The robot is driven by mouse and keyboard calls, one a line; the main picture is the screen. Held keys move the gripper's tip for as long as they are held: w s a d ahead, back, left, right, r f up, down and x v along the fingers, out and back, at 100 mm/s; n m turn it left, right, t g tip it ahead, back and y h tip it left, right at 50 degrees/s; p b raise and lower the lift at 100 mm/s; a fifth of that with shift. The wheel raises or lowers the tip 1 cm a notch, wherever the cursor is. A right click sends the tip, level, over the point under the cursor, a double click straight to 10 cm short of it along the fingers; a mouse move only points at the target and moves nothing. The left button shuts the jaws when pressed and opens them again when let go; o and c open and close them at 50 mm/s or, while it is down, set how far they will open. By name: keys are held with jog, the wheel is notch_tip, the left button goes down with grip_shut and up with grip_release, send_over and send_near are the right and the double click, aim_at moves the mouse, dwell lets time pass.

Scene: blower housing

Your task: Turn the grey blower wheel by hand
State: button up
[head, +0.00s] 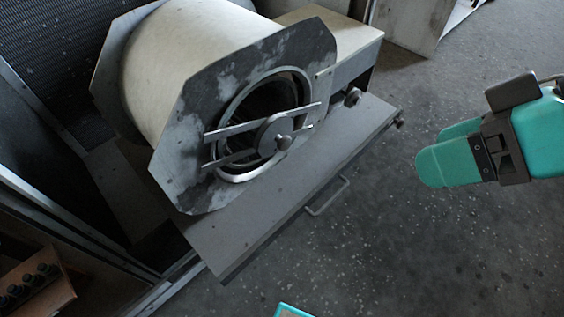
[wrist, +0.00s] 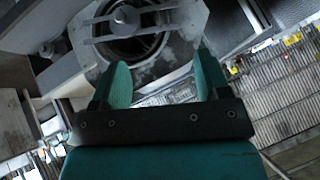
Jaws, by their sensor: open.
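The blower housing (head: 190,60) has a cream drum and a flat grey octagonal side plate (head: 190,130).
A grey panel with a handle (head: 328,196) juts out below the opening. A knob (head: 353,97) sits on the box at right. A wooden crate of dark bottles (head: 35,280) is at lower left. The speckled floor (head: 400,240) on the right is clear.

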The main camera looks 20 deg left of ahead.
jog(key=w+a+f+n+t+y+b, duration=0.1)
jog(key=w+a+f+n+y+b, duration=0.2)
jog(key=f+b, duration=0.6)
jog(key=w+a+f+y+b, duration=0.1)
jog(key=a+f+y+b, duration=0.3)
jog(key=f+b, duration=0.5)
jog(key=m+t+y+b, duration=0.1)
jog(key=t+b, duration=0.4)
jog(key=t, duration=0.1)
send_near(286, 146)
jog(key=p+x, duration=0.3)
jog(key=x, duration=0.7)
jog(key=shift+w+a, duration=0.15)
jog(key=shift+a, duration=0.15)
jog(key=shift+c, duration=0.2)
jog(key=c, duration=1.2)
jog(key=shift+c, duration=0.2)
jog(key=shift+r+m, duration=0.1)
jog(key=shift+m, duration=0.2)
